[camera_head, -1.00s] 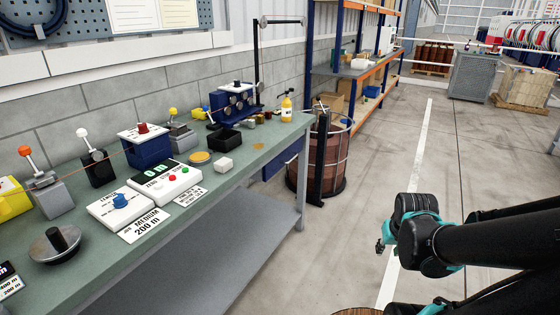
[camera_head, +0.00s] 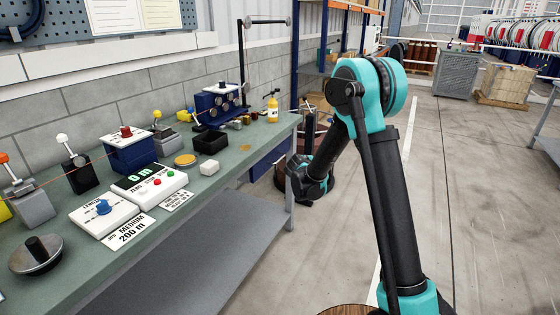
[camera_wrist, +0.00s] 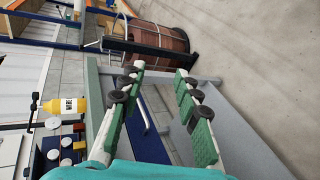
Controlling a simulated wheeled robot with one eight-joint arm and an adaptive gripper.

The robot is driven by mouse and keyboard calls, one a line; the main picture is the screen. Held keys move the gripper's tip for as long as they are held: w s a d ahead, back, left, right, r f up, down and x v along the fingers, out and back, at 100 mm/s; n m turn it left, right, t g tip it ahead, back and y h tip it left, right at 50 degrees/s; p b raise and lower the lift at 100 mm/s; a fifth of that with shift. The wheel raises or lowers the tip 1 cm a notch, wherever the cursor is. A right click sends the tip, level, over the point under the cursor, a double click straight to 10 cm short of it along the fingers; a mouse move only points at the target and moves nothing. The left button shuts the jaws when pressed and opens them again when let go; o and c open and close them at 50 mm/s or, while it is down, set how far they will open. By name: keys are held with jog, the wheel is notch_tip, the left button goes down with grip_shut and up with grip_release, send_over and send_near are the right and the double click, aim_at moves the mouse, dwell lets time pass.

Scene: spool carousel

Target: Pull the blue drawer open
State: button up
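The blue drawer (camera_head: 266,161) sits under the far end of the green-topped workbench (camera_head: 235,165), partly hidden in the head view by my arm's end. In the wrist view, the drawer's blue front (camera_wrist: 157,127) shows between my fingers, with a pale bar handle (camera_wrist: 144,112) along it. My gripper (camera_wrist: 159,70) is open and empty. Its green-padded fingers lie to either side of the handle in the picture, apparently short of it. I cannot tell the exact gap. The drawer looks shut.
A brown barrel (camera_wrist: 158,38) stands beyond the bench end, near my gripper. A grey bench leg (camera_head: 290,205) and lower shelf (camera_head: 200,250) are close by. A yellow bottle (camera_head: 272,110) stands on the bench top.

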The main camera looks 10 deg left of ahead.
aim_at(280, 159)
jog(key=w+a+f+n+t+y, duration=0.1)
jog(key=w+a+f+n+t, duration=0.2)
jog(key=a, duration=0.6)
jog(key=w+a+f+n+y, duration=0.15)
jog(key=a+f+n, duration=0.3)
jog(key=a, duration=0.45)
jog(key=x, duration=1.2)
jog(key=r+x, duration=0.1)
jog(key=x, duration=0.5)
jog(key=shift+w+d, duration=0.1)
jog(key=shift+d, duration=0.05)
jog(key=shift+r, duration=0.1)
grip_shut()
